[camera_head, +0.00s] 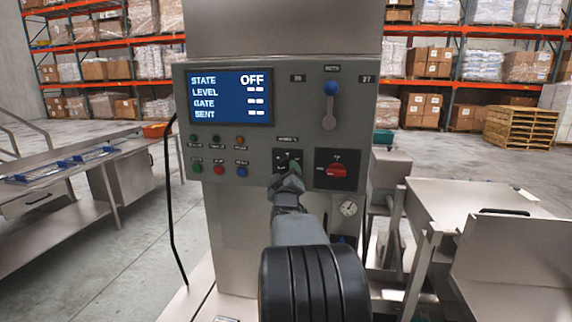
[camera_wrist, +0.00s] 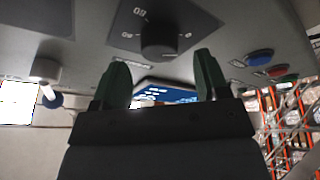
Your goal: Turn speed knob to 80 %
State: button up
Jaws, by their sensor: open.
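The speed knob (camera_wrist: 160,38) is a dark round knob on a dark dial plate with pale numbers, seen upside down in the wrist view. Its pointer cannot be read clearly. In the head view the plate (camera_head: 283,156) shows on the grey control panel (camera_head: 255,140), but my gripper hides the knob. My gripper (camera_wrist: 162,60) is open, its two green-grey fingers spread on either side below the knob in the wrist view. In the head view my gripper (camera_head: 288,180) is in front of the plate.
The blue screen (camera_head: 231,97) reads STATE OFF. A red rotary switch (camera_head: 336,171) sits close right of my gripper. A blue-topped lever (camera_head: 330,100) is above it. Several coloured buttons (camera_head: 219,170) are to the left. A steel bench (camera_head: 75,185) stands at the left.

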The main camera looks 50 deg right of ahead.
aim_at(286, 167)
jog(key=shift+p+x, duration=0.4)
jog(key=shift+x, duration=1.1)
jog(key=shift+f, duration=0.1)
jog(key=c, duration=0.9)
